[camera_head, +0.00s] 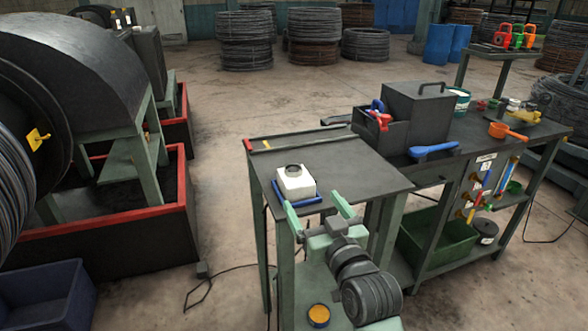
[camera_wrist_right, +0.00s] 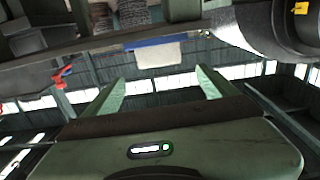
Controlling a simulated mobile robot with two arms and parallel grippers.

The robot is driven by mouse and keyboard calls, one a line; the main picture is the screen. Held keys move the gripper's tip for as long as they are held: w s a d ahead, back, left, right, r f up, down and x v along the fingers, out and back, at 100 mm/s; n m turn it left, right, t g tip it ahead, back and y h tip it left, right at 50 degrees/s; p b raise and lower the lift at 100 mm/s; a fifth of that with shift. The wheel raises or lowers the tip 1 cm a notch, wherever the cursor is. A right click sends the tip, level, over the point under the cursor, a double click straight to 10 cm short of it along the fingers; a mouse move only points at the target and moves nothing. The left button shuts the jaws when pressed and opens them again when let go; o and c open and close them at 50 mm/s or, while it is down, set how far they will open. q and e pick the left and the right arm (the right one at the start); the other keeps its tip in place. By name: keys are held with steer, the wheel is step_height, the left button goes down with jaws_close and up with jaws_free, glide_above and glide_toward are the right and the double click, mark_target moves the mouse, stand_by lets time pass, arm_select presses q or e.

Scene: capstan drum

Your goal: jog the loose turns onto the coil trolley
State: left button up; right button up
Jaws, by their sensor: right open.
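The capstan drum (camera_head: 40,95) is a big dark wheel at the left of the head view. Grey wire turns (camera_head: 12,185) hang at its near face, cut off by the picture edge. I cannot make out a coil trolley for certain. A white box with a black round top (camera_head: 296,181) sits by a blue rim on the small table (camera_head: 345,165). My right gripper (camera_head: 316,206) is open and empty at the table's near edge, its two green fingers just short of the box. The box also shows beyond the fingers in the right wrist view (camera_wrist_right: 160,55). My left gripper is not in view.
A workbench (camera_head: 465,130) with a dark toolbox (camera_head: 418,105), an orange scoop (camera_head: 505,131) and a blue tool (camera_head: 433,150) adjoins on the right. A red-rimmed bin (camera_head: 110,220) stands below the drum. A cable (camera_head: 208,285) lies on the floor. Wire coils stand behind.

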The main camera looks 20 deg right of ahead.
jaws_close()
stand_by(1.6)
